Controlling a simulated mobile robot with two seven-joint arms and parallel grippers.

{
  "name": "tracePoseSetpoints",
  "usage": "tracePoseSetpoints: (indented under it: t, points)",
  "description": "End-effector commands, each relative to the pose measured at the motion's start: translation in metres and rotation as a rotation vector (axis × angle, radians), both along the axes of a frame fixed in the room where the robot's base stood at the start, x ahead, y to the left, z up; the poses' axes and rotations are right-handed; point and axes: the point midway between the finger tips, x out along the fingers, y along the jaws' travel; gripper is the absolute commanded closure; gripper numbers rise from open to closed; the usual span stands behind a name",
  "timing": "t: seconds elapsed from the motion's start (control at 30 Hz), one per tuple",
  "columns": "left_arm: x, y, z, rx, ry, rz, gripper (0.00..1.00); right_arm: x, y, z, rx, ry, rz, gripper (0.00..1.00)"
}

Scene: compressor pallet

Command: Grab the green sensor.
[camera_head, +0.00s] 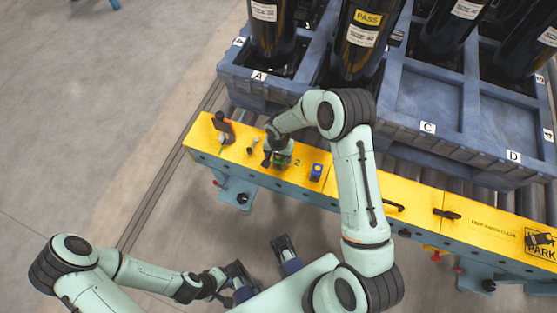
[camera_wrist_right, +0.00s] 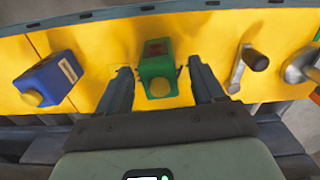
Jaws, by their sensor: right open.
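The green sensor (camera_head: 281,161) sits on the yellow top of the rail, near the number 2. My right gripper (camera_wrist_right: 162,88) is open, with one finger on each side of the sensor and small gaps visible. In the head view my right gripper (camera_head: 278,157) reaches down over the sensor and partly hides it. My left gripper (camera_head: 224,280) is low in the head view, away from the rail; its finger opening is unclear.
A blue sensor (camera_head: 317,171) stands right of the green one in the head view. A metal pin-like part (camera_head: 252,146) and a dark-handled part (camera_head: 223,128) stand to its left. The blue pallet (camera_head: 300,97) with black compressors is just behind the yellow rail (camera_head: 360,197).

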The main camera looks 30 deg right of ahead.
Motion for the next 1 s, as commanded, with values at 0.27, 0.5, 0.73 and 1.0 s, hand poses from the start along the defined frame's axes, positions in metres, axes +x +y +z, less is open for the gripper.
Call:
tracePoseSetpoints:
  t: [0.27,0.5,0.73,1.0]
  points:
    - [0.0,0.0,0.0,0.0,0.0,0.0,1.0,0.0,0.0,0.001,0.0,0.0,0.0,0.92]
    - [0.0,0.0,0.0,0.0,0.0,0.0,1.0,0.0,0.0,0.002,-0.001,-0.001,0.0,0.92]
    - [0.0,0.0,0.002,-0.001,0.002,-0.001,1.0,0.001,0.0,0.019,-0.001,-0.003,0.0,0.92]
    - [-0.002,0.0,0.006,-0.001,0.009,-0.002,1.0,0.002,0.0,0.085,-0.001,-0.008,-0.001,0.92]
